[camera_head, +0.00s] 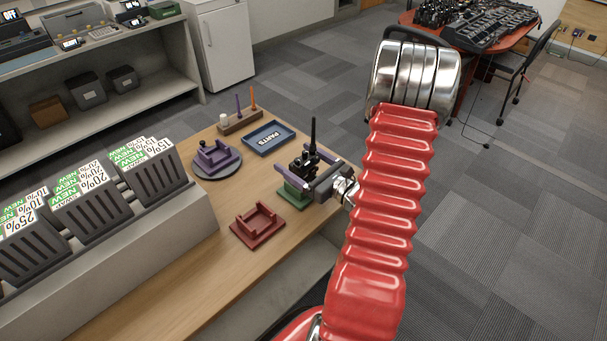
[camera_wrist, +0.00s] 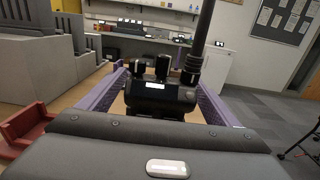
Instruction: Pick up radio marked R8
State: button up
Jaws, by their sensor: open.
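A black radio with a tall antenna (camera_head: 311,152) stands upright at the table's right side, over a green cradle (camera_head: 293,196). My gripper (camera_head: 297,172) reaches it from the right, with its purple fingers open on either side of the radio. In the wrist view the radio (camera_wrist: 160,95) sits between the two purple fingers, with its knobs and antenna on top. A small white label shows on it, but I cannot read its marking. I cannot tell whether the fingers touch it.
A red cradle (camera_head: 257,226) stands empty in front of the green one. A purple cradle (camera_head: 216,157) on a round base, a blue PARTS tray (camera_head: 270,138) and a wooden pen holder (camera_head: 240,122) stand farther back. Sign-filled bins (camera_head: 155,178) line the left. Bare wood lies at the front.

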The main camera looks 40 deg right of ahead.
jog(key=shift+w, duration=1.1)
jog(key=shift+c, duration=0.4)
jog(key=c, duration=1.4)
